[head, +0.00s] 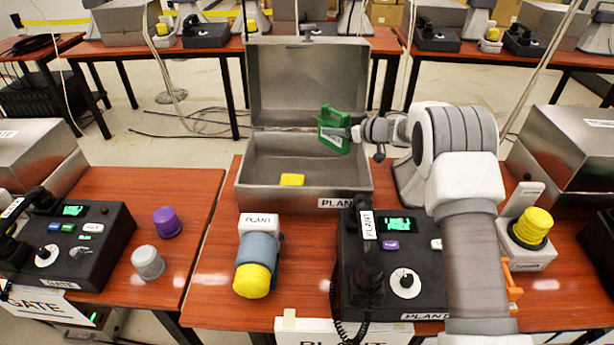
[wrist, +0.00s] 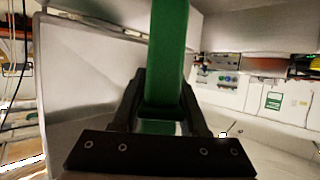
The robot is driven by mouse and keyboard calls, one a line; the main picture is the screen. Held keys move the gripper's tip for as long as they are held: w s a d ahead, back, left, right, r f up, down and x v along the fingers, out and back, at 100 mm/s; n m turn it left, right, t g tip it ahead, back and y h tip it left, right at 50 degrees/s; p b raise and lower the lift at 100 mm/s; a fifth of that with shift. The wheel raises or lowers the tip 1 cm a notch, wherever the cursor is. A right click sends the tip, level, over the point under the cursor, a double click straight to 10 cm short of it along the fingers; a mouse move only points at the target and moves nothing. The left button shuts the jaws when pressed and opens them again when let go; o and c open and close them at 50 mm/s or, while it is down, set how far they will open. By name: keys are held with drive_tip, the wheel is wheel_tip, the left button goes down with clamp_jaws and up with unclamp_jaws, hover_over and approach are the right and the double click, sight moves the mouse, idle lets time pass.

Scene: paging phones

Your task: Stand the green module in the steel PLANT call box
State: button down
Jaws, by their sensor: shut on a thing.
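The green module (head: 338,122) is in my gripper (head: 350,133), held at the right side of the open steel PLANT call box (head: 303,193). In the head view it appears above the level of the box floor, near the right wall; I cannot tell its exact height. In the wrist view the green module (wrist: 168,60) runs between the two dark fingers of my gripper (wrist: 164,105), which are shut on it. The box's lid (head: 305,82) stands raised at the back. A yellow block (head: 292,180) lies inside the box toward the front.
In front of the box are a grey cylinder with a yellow cap (head: 256,265) and a black PLANT phone (head: 400,265). A yellow-topped beacon (head: 532,228) stands to the right. A closed steel box (head: 565,150) stands at the far right. The box's left floor is bare.

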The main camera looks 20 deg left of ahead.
drive_tip(key=shift+s+a+f+b, duration=0.1)
drive_tip(key=shift+a+f+b, duration=0.7)
drive_tip(key=shift+a+f, duration=2.05)
drive_tip(key=shift+s+a+f+b, duration=0.1)
drive_tip(key=shift+a+f+b, duration=0.65)
drive_tip(key=shift+a+f, duration=2)
drive_tip(key=shift+a+r, duration=0.2)
drive_tip(key=shift+a, duration=0.05)
drive_tip(key=shift+f, duration=0.15)
drive_tip(key=shift+c, duration=2.2)
unclamp_jaws()
drive_tip(key=shift+s+d+r, duration=0.15)
drive_tip(key=shift+d+r, duration=0.2)
drive_tip(key=shift+d, duration=0.05)
drive_tip(key=shift+p+v, duration=0.5)
drive_tip(key=shift+v, duration=2.8)
